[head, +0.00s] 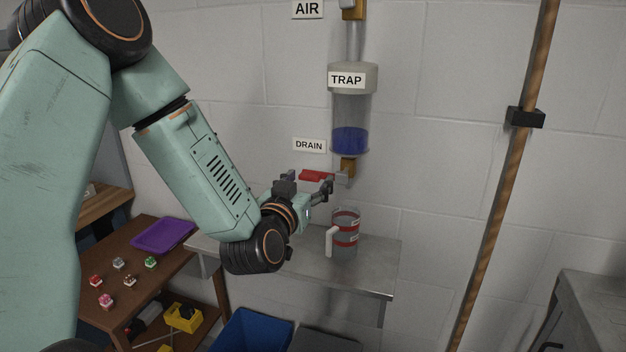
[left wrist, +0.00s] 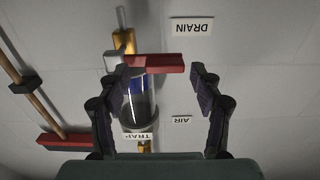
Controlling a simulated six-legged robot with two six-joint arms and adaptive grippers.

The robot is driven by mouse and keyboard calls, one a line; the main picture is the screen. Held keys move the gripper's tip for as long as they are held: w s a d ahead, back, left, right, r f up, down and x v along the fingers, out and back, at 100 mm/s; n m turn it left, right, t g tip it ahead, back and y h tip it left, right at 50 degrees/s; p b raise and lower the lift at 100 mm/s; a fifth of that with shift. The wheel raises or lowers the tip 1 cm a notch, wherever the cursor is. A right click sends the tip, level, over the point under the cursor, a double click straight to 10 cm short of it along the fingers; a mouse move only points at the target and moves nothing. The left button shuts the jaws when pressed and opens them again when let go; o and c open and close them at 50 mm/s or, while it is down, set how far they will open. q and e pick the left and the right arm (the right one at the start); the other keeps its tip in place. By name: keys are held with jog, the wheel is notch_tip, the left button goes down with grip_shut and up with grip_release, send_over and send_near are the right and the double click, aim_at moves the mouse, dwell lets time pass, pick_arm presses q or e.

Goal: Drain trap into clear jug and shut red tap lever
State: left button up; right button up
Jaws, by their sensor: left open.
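The clear trap (head: 352,108) hangs on the wall with dark blue liquid (head: 350,139) in its lower part. Below it is a brass drain fitting (head: 348,166), with the red tap lever (head: 317,175) pointing sideways to the left. The clear jug (head: 345,236), with red bands and a white handle, stands upright under the drain; I see no blue in it. My left gripper (head: 311,183) is open at the lever. In the left wrist view, which is upside down, the lever (left wrist: 156,63) lies across the gap between the open fingers (left wrist: 160,78). My right gripper is not in view.
The jug stands on a metal shelf (head: 375,275). A brown table (head: 150,255) with a purple tray (head: 164,236) and several small blocks is at left. A blue bin (head: 252,333) is below. A wooden pole (head: 505,180) stands at right. Another red bar (left wrist: 66,141) shows in the wrist view.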

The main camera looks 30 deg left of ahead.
pick_arm(q)
jog(key=shift+w+a+f, duration=0.1)
jog(key=shift+w+a, duration=0.1)
jog(key=shift+w, duration=0.3)
jog(key=shift+a, duration=0.5)
jog(key=shift+s+d, duration=0.1)
jog(key=shift+d, duration=0.05)
jog(key=shift+w+d, duration=0.25)
jog(key=shift+d, duration=0.1)
jog(key=shift+c, duration=1.8)
jog(key=shift+s+a, duration=0.1)
jog(key=shift+a, duration=0.2)
jog(key=c, duration=0.3)
grip_shut()
